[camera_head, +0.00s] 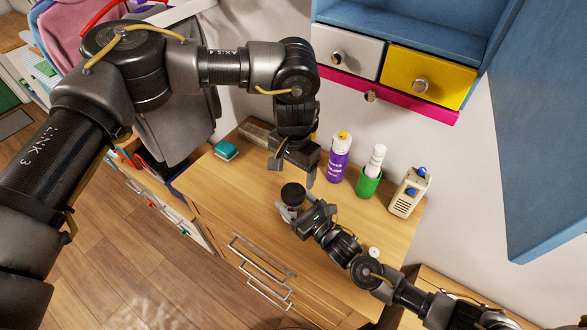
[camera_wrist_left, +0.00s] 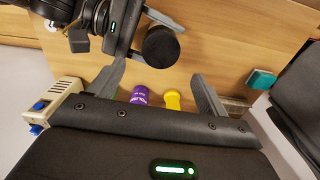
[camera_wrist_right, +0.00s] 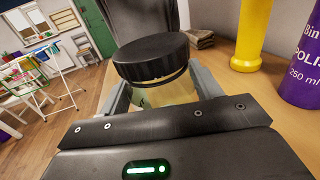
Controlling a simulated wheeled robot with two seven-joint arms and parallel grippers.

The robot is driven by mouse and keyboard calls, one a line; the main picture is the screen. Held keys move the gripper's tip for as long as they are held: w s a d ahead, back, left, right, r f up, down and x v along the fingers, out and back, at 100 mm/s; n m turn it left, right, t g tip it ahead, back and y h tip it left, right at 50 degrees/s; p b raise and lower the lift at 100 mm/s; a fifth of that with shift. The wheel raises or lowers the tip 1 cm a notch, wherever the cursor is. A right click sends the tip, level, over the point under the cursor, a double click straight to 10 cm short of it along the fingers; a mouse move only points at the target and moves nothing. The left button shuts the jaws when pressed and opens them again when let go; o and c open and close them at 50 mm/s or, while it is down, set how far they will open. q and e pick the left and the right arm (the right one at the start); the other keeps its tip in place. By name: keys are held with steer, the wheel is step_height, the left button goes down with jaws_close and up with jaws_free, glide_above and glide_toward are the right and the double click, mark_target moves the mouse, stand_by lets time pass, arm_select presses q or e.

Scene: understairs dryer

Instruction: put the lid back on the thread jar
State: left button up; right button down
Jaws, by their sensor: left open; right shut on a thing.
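The thread jar, a small clear jar with pale yellowish contents (camera_wrist_right: 168,93), stands over the dresser top. Its black ribbed lid (camera_wrist_right: 152,58) rests on the mouth; I cannot tell whether it is fully seated. The lid also shows in the head view (camera_head: 293,193) and the left wrist view (camera_wrist_left: 160,46). My right gripper (camera_head: 292,212) is shut on the jar's body, below the lid. My left gripper (camera_head: 292,174) is open and empty just above and behind the lid, apart from it. In the left wrist view its fingers (camera_wrist_left: 160,85) straddle empty space.
A teal box (camera_head: 226,150) lies at the left. Drawers (camera_head: 421,82) hang above. The dresser's front left is clear.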

mark_target(293, 193)
arm_select(q)
steer(key=shift+n, duration=0.3)
arm_select(e)
steer(key=shift+s+f, duration=0.1)
steer(key=shift+f, duration=0.15)
arm_select(q)
steer(key=shift+f, duration=0.1)
steer(key=shift+f, duration=3.95)
